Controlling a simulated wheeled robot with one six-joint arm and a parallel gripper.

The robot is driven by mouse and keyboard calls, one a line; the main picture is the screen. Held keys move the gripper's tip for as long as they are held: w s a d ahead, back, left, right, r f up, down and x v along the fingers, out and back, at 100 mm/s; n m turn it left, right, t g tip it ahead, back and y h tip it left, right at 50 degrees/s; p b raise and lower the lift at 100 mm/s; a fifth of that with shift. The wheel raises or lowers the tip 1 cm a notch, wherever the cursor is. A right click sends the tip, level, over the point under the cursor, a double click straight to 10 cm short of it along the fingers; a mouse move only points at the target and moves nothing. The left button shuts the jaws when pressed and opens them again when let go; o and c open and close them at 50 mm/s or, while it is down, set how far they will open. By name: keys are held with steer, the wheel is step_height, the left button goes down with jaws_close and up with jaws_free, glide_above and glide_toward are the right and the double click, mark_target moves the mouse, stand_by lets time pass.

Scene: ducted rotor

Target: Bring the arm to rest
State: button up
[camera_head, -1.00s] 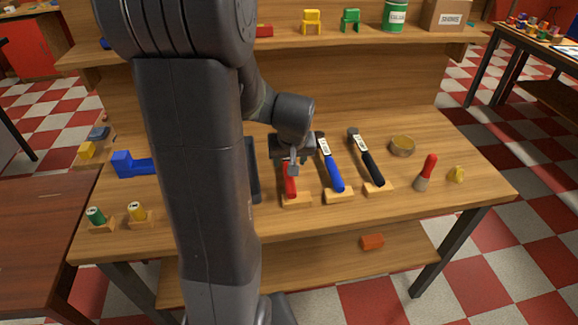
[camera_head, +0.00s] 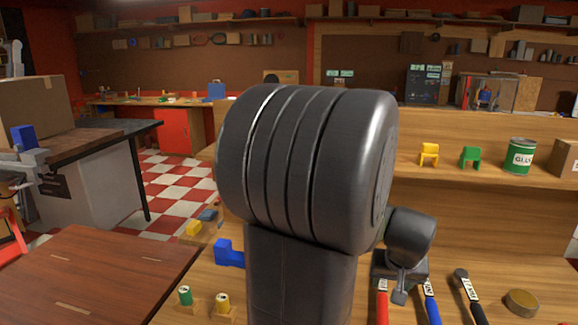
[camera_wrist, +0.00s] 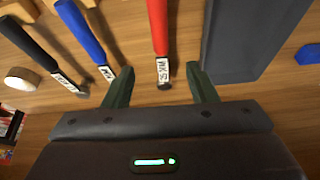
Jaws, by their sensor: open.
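My gripper (camera_wrist: 161,88) is open in the wrist view, with its two dark fingers apart. A red-handled tool (camera_wrist: 158,35) with a labelled dark end lies between and beyond the fingertips, and the fingers are not closed on it. In the head view my gripper (camera_head: 400,290) hangs over the bench, near the top of the red handle (camera_head: 383,306). My dark arm fills the middle of the head view and hides part of the bench.
A blue-handled tool (camera_wrist: 82,33) and a black-handled tool (camera_wrist: 38,52) lie left of the red one in the wrist view. A dark block (camera_wrist: 250,40) stands close on the right. The shelf holds a yellow chair (camera_head: 429,154), a green chair (camera_head: 471,157) and a green can (camera_head: 519,157).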

mark_target(383, 303)
steer(key=x, duration=1.3)
steer(key=shift+f, duration=0.2)
steer(key=shift+p, duration=0.3)
steer(key=shift+r, duration=0.15)
